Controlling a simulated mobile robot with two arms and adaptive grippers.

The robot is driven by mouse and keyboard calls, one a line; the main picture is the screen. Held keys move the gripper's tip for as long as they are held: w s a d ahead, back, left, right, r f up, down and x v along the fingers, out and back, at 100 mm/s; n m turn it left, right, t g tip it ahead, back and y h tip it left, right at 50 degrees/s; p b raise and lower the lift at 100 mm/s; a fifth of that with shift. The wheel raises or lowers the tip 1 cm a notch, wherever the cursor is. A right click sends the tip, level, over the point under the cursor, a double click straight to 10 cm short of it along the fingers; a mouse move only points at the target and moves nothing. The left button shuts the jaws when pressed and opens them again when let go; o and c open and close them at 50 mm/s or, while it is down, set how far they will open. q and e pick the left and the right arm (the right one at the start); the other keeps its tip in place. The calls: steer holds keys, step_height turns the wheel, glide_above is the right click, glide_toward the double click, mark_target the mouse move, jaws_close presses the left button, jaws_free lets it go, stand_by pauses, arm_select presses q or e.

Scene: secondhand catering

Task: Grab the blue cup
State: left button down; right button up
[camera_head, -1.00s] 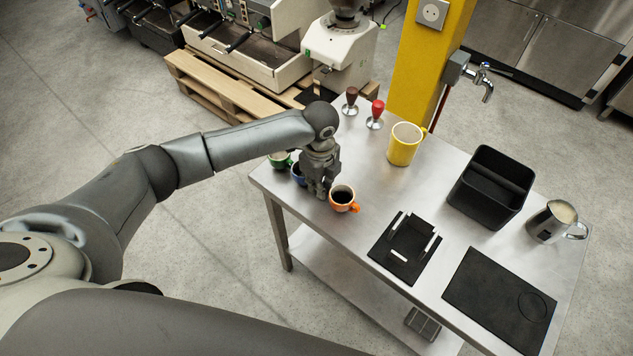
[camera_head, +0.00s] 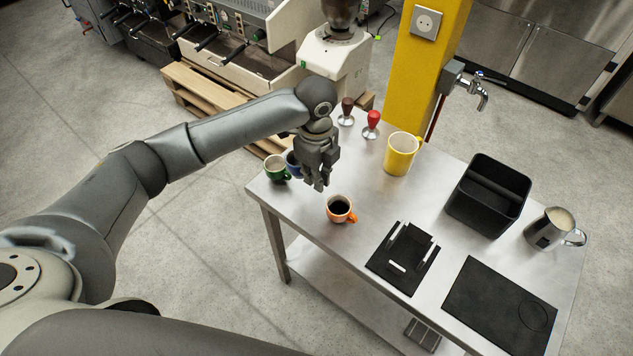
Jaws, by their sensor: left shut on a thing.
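The blue cup (camera_head: 292,162) shows only in part at the table's left end, with my left gripper covering its right side. My left gripper (camera_head: 319,182) points down and is shut on the blue cup. The cup appears raised a little off the table, though its underside is hard to see. A green cup (camera_head: 277,171) stands just left of it on the tabletop. An orange cup (camera_head: 340,209) with dark liquid stands in front and to the right of the gripper. My right gripper is not in view.
The steel table (camera_head: 300,215) also holds a yellow mug (camera_head: 401,154), two tampers (camera_head: 371,125), a black open box (camera_head: 488,192), a steel milk jug (camera_head: 551,230) and black mats (camera_head: 500,306). A yellow pillar (camera_head: 418,75) stands behind. The table's middle has free room.

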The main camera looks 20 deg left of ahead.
arm_select(q)
steer(key=shift+r, duration=0.95)
stand_by(1.5)
